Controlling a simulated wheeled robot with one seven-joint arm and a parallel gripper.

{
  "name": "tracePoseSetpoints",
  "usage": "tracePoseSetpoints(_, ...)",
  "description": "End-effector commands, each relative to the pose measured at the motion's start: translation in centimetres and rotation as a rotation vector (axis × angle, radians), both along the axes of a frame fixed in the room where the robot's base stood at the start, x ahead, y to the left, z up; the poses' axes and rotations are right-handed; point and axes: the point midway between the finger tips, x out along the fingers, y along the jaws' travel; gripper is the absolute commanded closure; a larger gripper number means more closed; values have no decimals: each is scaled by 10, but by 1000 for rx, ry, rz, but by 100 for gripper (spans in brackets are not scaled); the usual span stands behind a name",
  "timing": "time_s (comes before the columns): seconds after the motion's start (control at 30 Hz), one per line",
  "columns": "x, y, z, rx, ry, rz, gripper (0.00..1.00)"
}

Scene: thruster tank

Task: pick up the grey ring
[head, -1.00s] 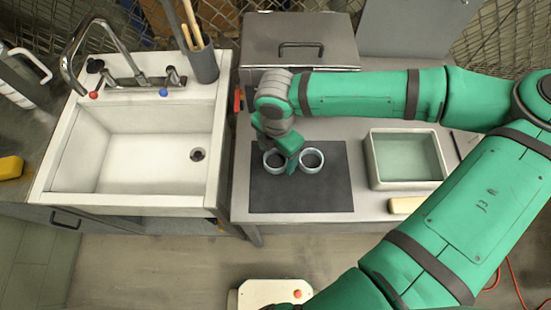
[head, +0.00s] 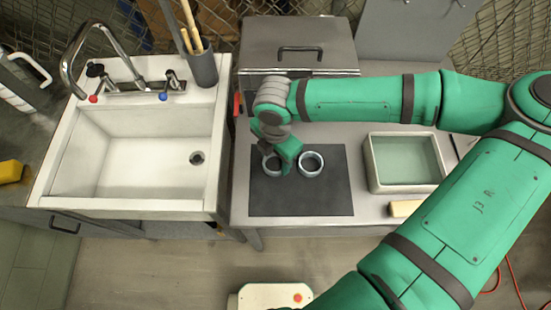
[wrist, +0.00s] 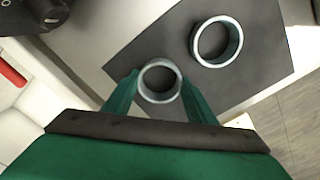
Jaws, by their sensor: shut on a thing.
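Two similar grey metal rings are on or over the dark mat. My gripper (head: 279,163) points down at the left ring (head: 265,163), partly hiding it in the head view. In the wrist view, my gripper (wrist: 158,86) has its green fingers on both sides of that ring (wrist: 160,64), shut on its outside. I cannot tell whether the ring is clear of the mat. The other ring (head: 311,174) lies flat on the mat just to the right, apart from my fingers; it also shows in the wrist view (wrist: 219,65).
The dark mat (head: 300,200) lies on a grey bench. A pale tray (head: 372,165) and a cream block (head: 404,208) are to the right. A white sink (head: 60,165) is left, and a grey lidded box (head: 260,45) stands behind.

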Motion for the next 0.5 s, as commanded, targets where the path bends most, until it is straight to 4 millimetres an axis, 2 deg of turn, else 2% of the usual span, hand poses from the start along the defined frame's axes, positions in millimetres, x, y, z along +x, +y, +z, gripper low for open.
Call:
tracePoseSetpoints(0.23,-2,-2,30,0,-1,-1,70)
tracePoseSetpoints(0.5,-38,-38,88,0,-3,-3,70)
